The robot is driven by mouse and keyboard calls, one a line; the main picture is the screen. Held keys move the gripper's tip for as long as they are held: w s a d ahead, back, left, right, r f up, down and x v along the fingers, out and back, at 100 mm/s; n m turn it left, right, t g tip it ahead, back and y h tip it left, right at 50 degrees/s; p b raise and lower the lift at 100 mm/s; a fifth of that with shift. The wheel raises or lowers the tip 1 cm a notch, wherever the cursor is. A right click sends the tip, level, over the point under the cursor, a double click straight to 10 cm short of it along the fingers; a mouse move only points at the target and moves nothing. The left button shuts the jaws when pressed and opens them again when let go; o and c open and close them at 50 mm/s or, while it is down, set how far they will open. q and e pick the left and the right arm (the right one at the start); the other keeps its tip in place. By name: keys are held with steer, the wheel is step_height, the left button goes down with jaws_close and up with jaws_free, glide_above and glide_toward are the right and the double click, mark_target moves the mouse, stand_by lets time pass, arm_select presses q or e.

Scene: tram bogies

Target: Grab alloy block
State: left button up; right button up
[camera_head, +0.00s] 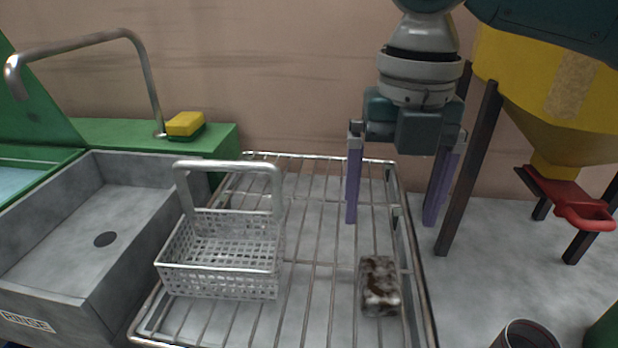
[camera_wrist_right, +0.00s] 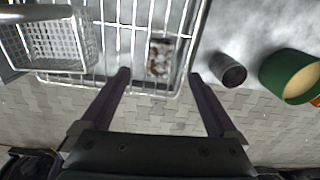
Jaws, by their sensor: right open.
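The alloy block (camera_head: 380,286) is a small grey block with brown, rusty patches, lying on the wire rack (camera_head: 313,252) near its right side. It also shows in the right wrist view (camera_wrist_right: 160,57), beyond the fingertips and roughly between their lines. My right gripper (camera_head: 391,222) is open and empty, with two purple fingers spread wide, above and behind the block in the head view. The fingers also show in the right wrist view (camera_wrist_right: 159,74). They appear apart from the block. My left gripper is not in view.
A wire basket (camera_head: 226,280) with a tall handle stands on the rack's left. A grey sink (camera_head: 60,240) and a yellow sponge (camera_head: 185,123) are further left. A yellow hopper (camera_head: 550,110) on dark legs stands right. A dark cylinder (camera_head: 525,337) is at the front right.

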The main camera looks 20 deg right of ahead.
mark_target(380, 271)
steer(key=f, duration=0.4)
steer(key=shift+w+a+b, duration=0.1)
steer(key=shift+a+b, duration=0.1)
steer(key=shift+b, duration=0.1)
steer(key=f, duration=0.1)
steer(key=f+b, duration=0.1)
steer(key=f, duration=0.3)
steer(key=shift+s+d+f, duration=0.1)
steer(key=shift+s+f, duration=0.1)
steer(key=shift+s, duration=0.15)
steer(key=c, duration=0.8)
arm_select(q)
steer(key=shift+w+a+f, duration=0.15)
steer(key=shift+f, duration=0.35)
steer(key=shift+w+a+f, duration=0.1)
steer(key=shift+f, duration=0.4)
arm_select(e)
jaws_close()
